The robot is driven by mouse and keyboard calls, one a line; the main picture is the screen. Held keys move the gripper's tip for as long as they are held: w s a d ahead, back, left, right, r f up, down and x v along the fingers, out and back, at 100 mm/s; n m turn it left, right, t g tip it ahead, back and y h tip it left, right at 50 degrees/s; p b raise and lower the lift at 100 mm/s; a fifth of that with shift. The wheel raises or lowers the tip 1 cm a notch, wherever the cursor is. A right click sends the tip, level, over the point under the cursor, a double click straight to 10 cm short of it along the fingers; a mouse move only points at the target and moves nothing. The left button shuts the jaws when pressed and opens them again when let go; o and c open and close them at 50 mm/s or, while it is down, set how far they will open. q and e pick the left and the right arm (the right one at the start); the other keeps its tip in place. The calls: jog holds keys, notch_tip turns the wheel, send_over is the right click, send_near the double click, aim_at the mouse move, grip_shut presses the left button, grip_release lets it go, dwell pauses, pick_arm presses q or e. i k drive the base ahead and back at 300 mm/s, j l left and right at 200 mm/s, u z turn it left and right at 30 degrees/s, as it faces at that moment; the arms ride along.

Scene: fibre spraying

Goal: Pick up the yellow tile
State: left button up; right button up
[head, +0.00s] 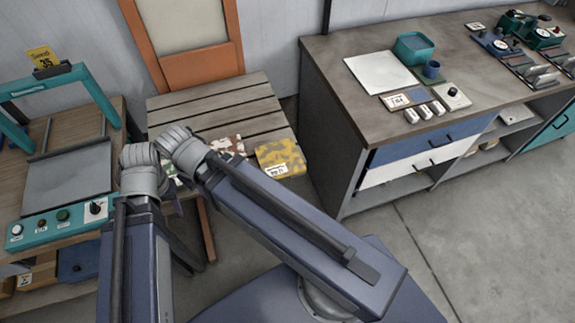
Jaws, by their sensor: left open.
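The yellow tile (284,154) has a mottled grey-and-yellow pattern and a white label at its lower edge. It lies flat near the right front corner of a slatted table (215,95). My left arm is folded in front of the table, with its joints left of the tile. It covers part of the table but leaves nearly all of the tile in sight. My left gripper is open, with its fingers hard to make out among the arm links. It is apart from the yellow tile. My right gripper is not in view.
A brown-and-white tile (228,144) lies left of the yellow tile. A green patterned piece is partly hidden by my arm. A teal-framed machine (55,232) stands at the left. A grey workbench (350,60) with a teal bin (414,50) stands at the right. Open floor lies front right.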

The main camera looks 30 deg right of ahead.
aim_at(282, 159)
jog(key=k+l, duration=0.15)
jog(key=k, duration=0.2)
jog(key=k+l, duration=0.2)
jog(key=k, duration=0.2)
jog(key=k+l, duration=0.15)
jog(key=k, duration=0.2)
jog(key=l+u, duration=0.05)
